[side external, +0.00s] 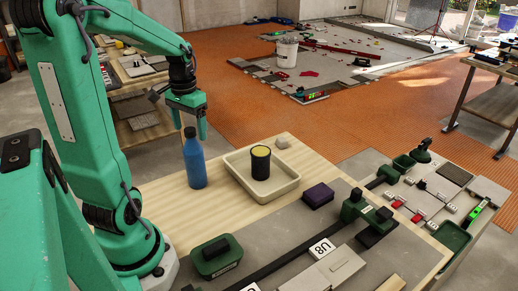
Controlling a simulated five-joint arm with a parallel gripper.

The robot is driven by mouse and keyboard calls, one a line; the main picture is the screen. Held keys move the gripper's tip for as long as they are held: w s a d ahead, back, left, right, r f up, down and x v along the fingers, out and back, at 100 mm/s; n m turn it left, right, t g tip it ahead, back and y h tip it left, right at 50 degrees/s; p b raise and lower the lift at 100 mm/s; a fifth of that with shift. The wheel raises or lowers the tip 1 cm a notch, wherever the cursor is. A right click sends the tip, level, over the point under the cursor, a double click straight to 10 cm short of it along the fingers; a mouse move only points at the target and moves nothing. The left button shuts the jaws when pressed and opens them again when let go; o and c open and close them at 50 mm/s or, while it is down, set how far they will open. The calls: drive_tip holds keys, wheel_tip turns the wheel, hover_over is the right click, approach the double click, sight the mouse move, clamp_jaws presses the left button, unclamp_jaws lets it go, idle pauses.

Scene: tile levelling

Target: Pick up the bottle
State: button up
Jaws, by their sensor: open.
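A blue bottle (194,163) stands upright on the wooden table, left of the cream tray. My gripper (190,128) points down at the bottle's top, its two fingers apart and empty. The fingertips are about level with the bottle's cap in the picture. I cannot tell from this one view whether the cap lies between the fingers or behind them.
A cream tray (236,186) holds a black cup (261,166) with a yellow top, close right of the bottle. The wood left of the bottle is clear.

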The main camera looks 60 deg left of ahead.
sight(192, 142)
drive_tip(key=shift+f, duration=0.3)
drive_tip(key=shift+s+d+f, duration=0.1)
drive_tip(key=shift+f, duration=2.4)
clamp_jaws()
